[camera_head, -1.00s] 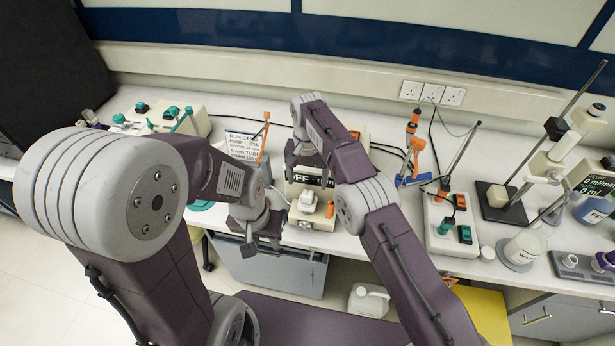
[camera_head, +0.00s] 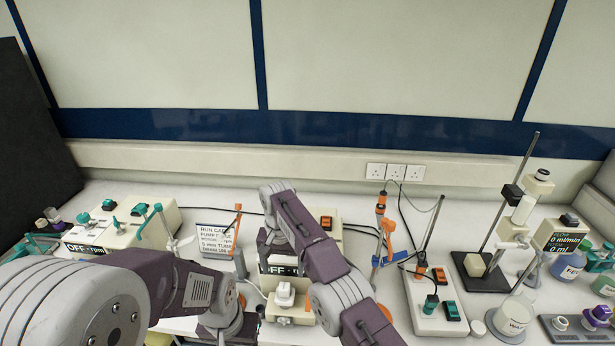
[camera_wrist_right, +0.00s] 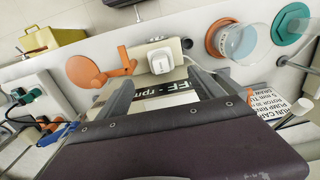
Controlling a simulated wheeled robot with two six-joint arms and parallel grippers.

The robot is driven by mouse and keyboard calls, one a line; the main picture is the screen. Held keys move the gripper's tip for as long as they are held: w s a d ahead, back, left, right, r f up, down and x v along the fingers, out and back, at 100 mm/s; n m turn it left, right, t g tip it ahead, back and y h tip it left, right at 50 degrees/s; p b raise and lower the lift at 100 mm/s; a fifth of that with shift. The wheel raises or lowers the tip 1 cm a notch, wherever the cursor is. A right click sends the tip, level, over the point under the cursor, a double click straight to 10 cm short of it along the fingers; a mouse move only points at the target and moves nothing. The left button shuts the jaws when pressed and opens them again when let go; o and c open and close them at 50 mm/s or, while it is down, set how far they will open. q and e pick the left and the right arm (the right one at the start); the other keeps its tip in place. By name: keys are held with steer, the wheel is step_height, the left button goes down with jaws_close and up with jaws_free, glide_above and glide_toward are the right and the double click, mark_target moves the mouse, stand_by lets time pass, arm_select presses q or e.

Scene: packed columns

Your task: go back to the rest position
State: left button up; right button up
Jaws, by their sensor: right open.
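My right gripper (camera_head: 278,248) hangs in front of the middle pump (camera_head: 328,222), whose display reads OFF and rpm. In the right wrist view its two fingers (camera_wrist_right: 165,90) are apart, with only the display showing between them and nothing held. The display is partly hidden by the fingers. My left gripper (camera_head: 228,326) is at the bottom edge of the head view, left of the middle pump. Its fingertips are cut off or too dark to read.
A white block with a knob (camera_head: 285,296) stands at the pump's front. A printed card (camera_head: 215,241) stands left of it. Another pump (camera_head: 122,222) is further left.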

steer(key=w+d+r+m+t, duration=0.1)
steer(key=w+d+r, duration=0.35)
steer(key=r, duration=0.35)
steer(key=s+d+r+m, duration=0.1)
steer(key=s+d+r, duration=0.15)
steer(key=d, duration=0.65)
steer(key=s+d+r+m, duration=0.2)
steer(key=d+r, duration=0.2)
steer(key=d, duration=0.4)
steer(key=s+d+f+n, duration=0.2)
steer(key=s+d+f, duration=0.2)
steer(key=s+f, duration=0.3)
steer(key=s+d+f+n, duration=0.1)
steer(key=s+d+f, duration=0.3)
steer(key=s+f, duration=0.4)
steer(key=s, duration=0.6)
steer(key=shift+f+n, duration=0.25)
steer(key=shift+n, duration=0.15)
